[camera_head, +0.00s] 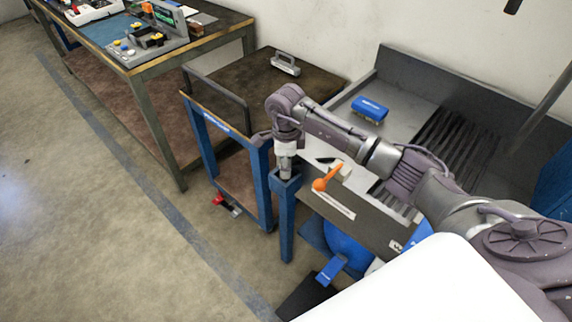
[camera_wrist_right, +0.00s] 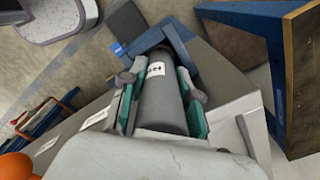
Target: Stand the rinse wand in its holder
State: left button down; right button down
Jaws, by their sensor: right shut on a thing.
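My right gripper (camera_head: 286,163) is at the top of a blue square post (camera_head: 286,215), which looks like the holder, at the left front corner of the sink bench. In the right wrist view, the gripper's green-padded fingers (camera_wrist_right: 160,100) are shut on a dark grey cylinder with a white label, the rinse wand (camera_wrist_right: 165,95). The wand's far end points toward the blue holder (camera_wrist_right: 178,32), whose edges show beside it. I cannot tell whether its tip is inside. In the head view the wand is mostly hidden by the gripper. My left gripper is not in view.
A blue brush or block (camera_head: 370,108) lies on the sink bench (camera_head: 350,130). A blue-framed cart (camera_head: 230,150) stands close left. The floor (camera_head: 130,230) left is clear.

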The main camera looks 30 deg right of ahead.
jog(key=shift+f, duration=0.2)
jog(key=c, duration=0.7)
grip_release()
jog(key=shift+c, duration=0.2)
jog(key=shift+r, duration=0.1)
notch_tip(320, 180, up, 11)
jog(key=shift+f, duration=0.15)
jog(key=shift+a+r, duration=0.1)
jog(key=shift+r, duration=0.5)
jog(key=shift+s+f, duration=0.1)
jog(key=shift+s, duration=0.05)
